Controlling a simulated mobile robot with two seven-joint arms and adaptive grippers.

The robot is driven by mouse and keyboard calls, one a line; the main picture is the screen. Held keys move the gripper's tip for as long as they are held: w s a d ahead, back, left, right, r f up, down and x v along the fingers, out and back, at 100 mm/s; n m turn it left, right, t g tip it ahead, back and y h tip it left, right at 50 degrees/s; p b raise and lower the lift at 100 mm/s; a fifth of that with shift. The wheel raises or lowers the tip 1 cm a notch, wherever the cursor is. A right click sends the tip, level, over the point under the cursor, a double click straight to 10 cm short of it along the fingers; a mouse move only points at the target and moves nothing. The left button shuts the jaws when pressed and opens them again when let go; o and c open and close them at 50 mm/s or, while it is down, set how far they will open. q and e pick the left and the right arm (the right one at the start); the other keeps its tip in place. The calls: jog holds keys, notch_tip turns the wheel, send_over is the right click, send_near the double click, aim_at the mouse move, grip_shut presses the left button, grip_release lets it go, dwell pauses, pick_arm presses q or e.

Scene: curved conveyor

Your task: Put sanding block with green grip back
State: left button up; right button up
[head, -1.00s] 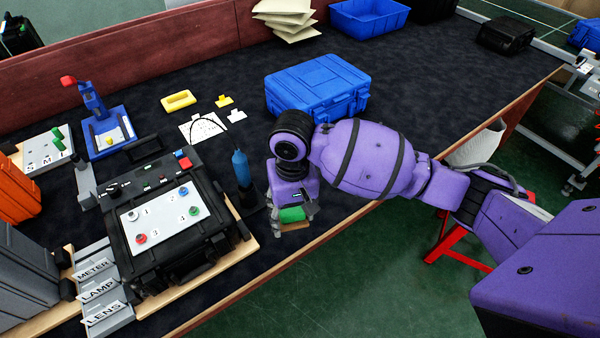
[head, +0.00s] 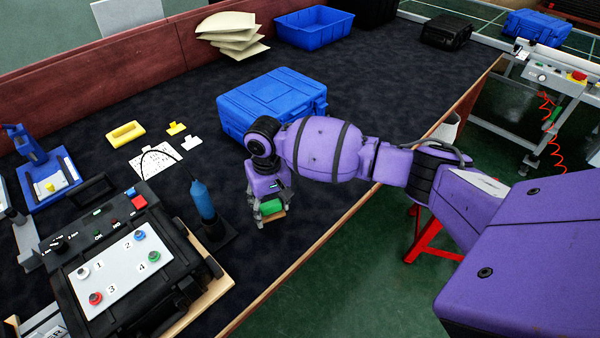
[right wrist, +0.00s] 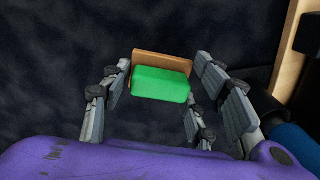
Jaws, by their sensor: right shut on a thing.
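The sanding block with green grip (head: 271,207) has a green top on a tan base. My right gripper (head: 270,212) is shut on it, pointing down near the front edge of the dark bench top. In the right wrist view the green grip (right wrist: 161,84) sits between the gripper's fingers (right wrist: 165,90), with the tan base showing behind it. I cannot tell whether the block touches the bench. My left gripper is out of view.
A blue case (head: 272,104) stands behind my right gripper. A blue-handled tool (head: 203,200) stands upright to its left, beside a black test box (head: 70,290). Yellow parts (head: 126,132) and a white sheet (head: 155,160) lie further back. Bench between is clear.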

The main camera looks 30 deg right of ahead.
aim_at(272, 211)
jog(key=shift+w, duration=0.3)
jog(key=f, duration=0.3)
jog(key=shift+w+d+f, duration=0.2)
jog(key=shift+d, duration=0.05)
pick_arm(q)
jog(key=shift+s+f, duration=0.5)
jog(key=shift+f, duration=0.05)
pick_arm(e)
jog(key=shift+f, duration=0.15)
jog(key=shift+f, duration=0.2)
jog(key=o, duration=1.2)
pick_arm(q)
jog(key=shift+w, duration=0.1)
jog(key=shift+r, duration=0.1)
pick_arm(e)
jog(key=shift+r, duration=0.15)
